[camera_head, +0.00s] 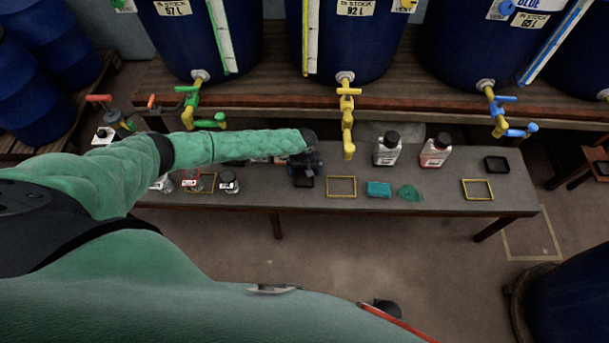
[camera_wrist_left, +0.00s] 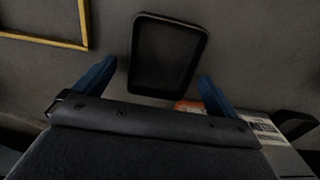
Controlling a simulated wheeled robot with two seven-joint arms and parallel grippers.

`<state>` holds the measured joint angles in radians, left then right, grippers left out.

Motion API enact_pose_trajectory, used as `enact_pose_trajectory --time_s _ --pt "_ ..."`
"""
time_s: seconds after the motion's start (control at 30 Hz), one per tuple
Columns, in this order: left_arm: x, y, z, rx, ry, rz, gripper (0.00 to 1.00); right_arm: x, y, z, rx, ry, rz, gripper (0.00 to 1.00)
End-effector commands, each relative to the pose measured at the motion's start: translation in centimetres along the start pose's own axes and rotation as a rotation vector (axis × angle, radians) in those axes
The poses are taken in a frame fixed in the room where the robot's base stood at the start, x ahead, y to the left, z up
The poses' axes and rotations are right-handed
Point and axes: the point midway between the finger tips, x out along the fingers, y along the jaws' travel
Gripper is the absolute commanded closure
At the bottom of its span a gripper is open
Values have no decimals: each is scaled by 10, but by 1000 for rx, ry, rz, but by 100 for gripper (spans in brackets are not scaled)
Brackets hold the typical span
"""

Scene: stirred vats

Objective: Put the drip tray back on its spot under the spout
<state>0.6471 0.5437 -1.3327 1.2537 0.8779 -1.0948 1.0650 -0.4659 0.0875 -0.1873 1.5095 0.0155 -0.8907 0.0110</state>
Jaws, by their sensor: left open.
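A black, shallow rectangular drip tray (camera_head: 303,183) lies on the grey bench under my left gripper, partly hidden by it. In the left wrist view the tray (camera_wrist_left: 166,55) lies flat, just beyond and between the two blue fingers. My left gripper (camera_head: 306,166) is open with nothing held. A yellow outlined rectangle (camera_head: 341,187) on the bench is to the right of that tray, in front of the yellow spout (camera_head: 347,120), and looks empty. Part of a yellow outline (camera_wrist_left: 84,30) shows in the left wrist view. My right gripper is not in view.
Another black tray (camera_head: 497,165) lies at the bench's right end, near an empty yellow outline (camera_head: 477,190). Two bottles (camera_head: 387,151) (camera_head: 435,152), a teal sponge (camera_head: 379,189) and a green cloth (camera_head: 410,193) are right of the middle. Small jars (camera_head: 228,182) stand left of my gripper.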

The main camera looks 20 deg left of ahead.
Motion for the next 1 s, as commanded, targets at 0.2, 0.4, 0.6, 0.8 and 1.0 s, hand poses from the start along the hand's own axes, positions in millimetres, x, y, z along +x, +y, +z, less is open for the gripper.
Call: enact_pose_trajectory --time_s 0.2,0.4,0.6,0.8,1.0 --pt "7 -1 -1 -1 1 0 4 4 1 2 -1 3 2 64" --pt "6 -1 -1 -1 1 0 17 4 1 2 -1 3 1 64" --pt "6 -1 -1 -1 1 0 52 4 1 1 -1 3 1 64" --pt "6 0 -1 -1 1 0 56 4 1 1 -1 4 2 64" --pt "-5 0 -1 -1 1 2 56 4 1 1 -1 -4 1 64"
